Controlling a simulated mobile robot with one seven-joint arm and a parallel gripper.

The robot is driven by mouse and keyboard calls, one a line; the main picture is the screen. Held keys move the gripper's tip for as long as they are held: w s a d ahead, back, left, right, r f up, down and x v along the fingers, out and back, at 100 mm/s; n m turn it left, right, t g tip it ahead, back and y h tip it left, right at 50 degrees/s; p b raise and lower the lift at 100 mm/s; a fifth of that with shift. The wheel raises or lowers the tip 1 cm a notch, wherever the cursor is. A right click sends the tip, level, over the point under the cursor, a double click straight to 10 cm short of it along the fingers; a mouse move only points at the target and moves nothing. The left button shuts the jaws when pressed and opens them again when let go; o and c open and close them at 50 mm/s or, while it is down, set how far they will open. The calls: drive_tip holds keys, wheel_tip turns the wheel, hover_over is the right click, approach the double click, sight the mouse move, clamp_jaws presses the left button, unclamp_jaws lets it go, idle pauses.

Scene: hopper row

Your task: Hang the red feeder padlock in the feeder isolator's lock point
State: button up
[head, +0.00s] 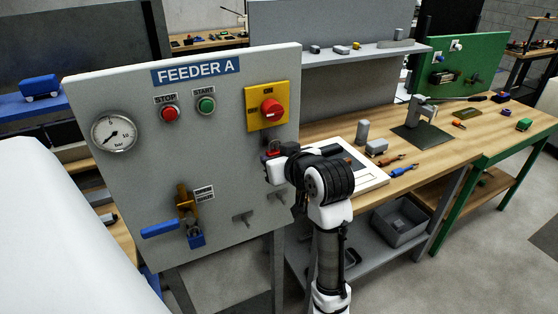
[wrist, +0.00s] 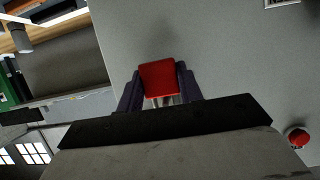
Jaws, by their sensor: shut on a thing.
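My gripper (head: 269,155) is in front of the panel's right side, below the feeder isolator. It is shut on the red padlock (wrist: 160,78), whose red body shows between the two dark fingers in the wrist view. In the head view only a bit of red (head: 274,147) shows at the fingers. The feeder isolator (head: 269,108) is a red rotary handle on a yellow plate at the panel's upper right. Its lock point cannot be made out. The padlock's shackle is mostly hidden by the gripper.
Two pegs stick out at lower right. A cluttered workbench (head: 470,140) stands right.

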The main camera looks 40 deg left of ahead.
drive_tip(key=shift+w+a, duration=0.15)
drive_tip(key=shift+a, duration=0.2)
drive_tip(key=shift+f, duration=0.4)
idle(0.8)
drive_tip(key=o, duration=1.1)
drive_tip(key=b+v, duration=0.3)
drive_tip(key=v, duration=1.1)
drive_tip(key=shift+w+a+r, duration=0.1)
drive_tip(key=shift+r, duration=0.05)
